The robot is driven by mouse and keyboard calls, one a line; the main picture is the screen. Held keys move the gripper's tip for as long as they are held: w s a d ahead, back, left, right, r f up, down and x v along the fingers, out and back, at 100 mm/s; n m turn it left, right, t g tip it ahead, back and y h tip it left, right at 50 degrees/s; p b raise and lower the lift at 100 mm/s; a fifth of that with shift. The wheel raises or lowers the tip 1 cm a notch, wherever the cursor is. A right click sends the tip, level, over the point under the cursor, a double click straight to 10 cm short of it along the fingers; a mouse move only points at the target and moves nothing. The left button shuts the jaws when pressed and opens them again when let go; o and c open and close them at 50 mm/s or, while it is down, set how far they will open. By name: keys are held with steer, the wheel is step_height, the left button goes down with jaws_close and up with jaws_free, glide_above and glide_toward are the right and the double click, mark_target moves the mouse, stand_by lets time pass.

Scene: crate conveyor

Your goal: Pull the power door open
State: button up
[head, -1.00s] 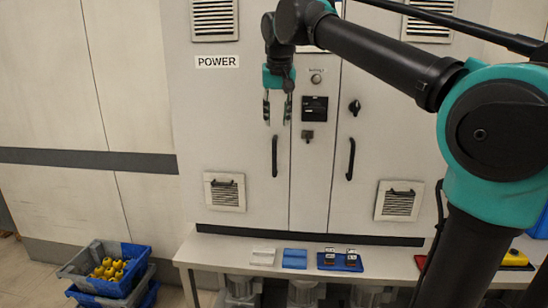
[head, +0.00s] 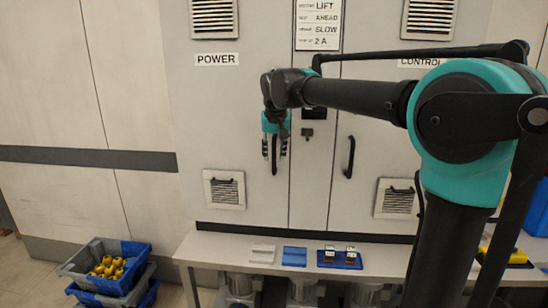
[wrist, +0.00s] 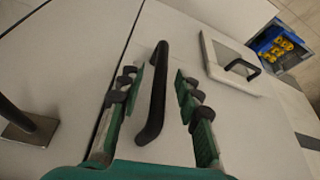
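The power door (head: 220,130) is the left cabinet door, under a POWER label (head: 217,59), and it is closed. Its black vertical bar handle (head: 274,168) is partly hidden behind my gripper (head: 273,153) in the head view. In the wrist view the handle (wrist: 156,92) stands between the two open fingers of my gripper (wrist: 158,90). Clear gaps show on both sides of the handle, with no finger pressing on it. How deep the fingers reach around it cannot be told.
The control door's handle (head: 350,157) is to the right. A narrow panel with a black latch (head: 307,132) lies between the doors. A bench (head: 210,243) with small blue and white trays runs below. Blue and grey crates (head: 110,268) with yellow parts stand on the floor at left.

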steer(key=shift+x, duration=0.85)
jaws_close()
